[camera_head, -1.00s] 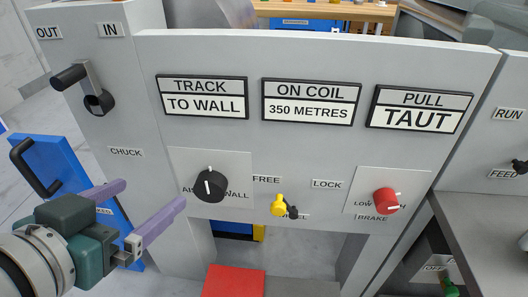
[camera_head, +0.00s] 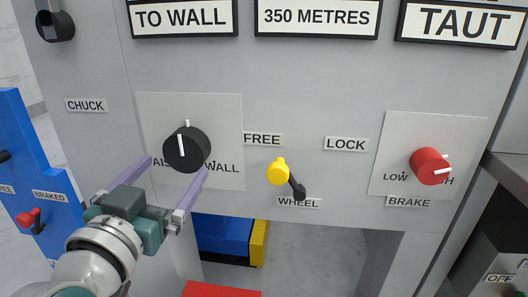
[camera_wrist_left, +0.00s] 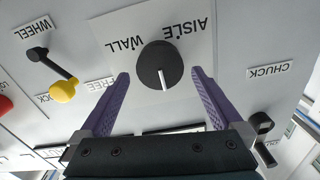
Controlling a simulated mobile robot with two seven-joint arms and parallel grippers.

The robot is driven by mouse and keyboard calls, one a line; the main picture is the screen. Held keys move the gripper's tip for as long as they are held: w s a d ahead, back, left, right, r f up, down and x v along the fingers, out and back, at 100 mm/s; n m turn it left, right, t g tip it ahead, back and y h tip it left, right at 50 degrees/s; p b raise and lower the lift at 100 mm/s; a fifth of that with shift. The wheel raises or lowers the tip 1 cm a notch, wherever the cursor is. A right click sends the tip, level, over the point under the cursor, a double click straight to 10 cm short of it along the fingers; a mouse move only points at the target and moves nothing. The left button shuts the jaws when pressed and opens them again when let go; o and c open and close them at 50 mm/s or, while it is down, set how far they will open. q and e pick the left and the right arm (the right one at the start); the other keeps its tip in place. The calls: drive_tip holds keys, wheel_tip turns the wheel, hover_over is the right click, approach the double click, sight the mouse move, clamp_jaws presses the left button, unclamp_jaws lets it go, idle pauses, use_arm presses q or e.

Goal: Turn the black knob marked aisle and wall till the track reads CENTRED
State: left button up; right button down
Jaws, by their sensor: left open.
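The black knob (camera_head: 186,149) with a white pointer line sits on a pale plate (camera_head: 222,112) marked AISLE and WALL; its pointer is near upright in the head view. The display above it (camera_head: 184,18) reads TO WALL; its upper line is cut off. My left gripper (camera_head: 176,166) is open and empty, with purple fingers just below and to either side of the knob. In the left wrist view the knob (camera_wrist_left: 160,64) lies between and beyond the fingertips, apart from both. My right gripper is not in view.
Right of the knob is a yellow wheel lever (camera_head: 278,171) between FREE and LOCK, then a red brake knob (camera_head: 430,166). A blue panel (camera_head: 40,185) with a small red lever stands at left. The panel face between the controls is clear.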

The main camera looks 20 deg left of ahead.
sight(183, 158)
use_arm(q)
drive_tip(key=b+x, duration=0.1)
drive_tip(key=x, duration=0.3)
drive_tip(key=shift+w+f+b, duration=0.1)
drive_tip(key=shift+w+b, duration=0.15)
drive_tip(key=shift+b, duration=0.1)
drive_tip(key=shift+w+a, duration=0.15)
drive_tip(key=shift+w, duration=0.3)
drive_tip(key=c, duration=1.1)
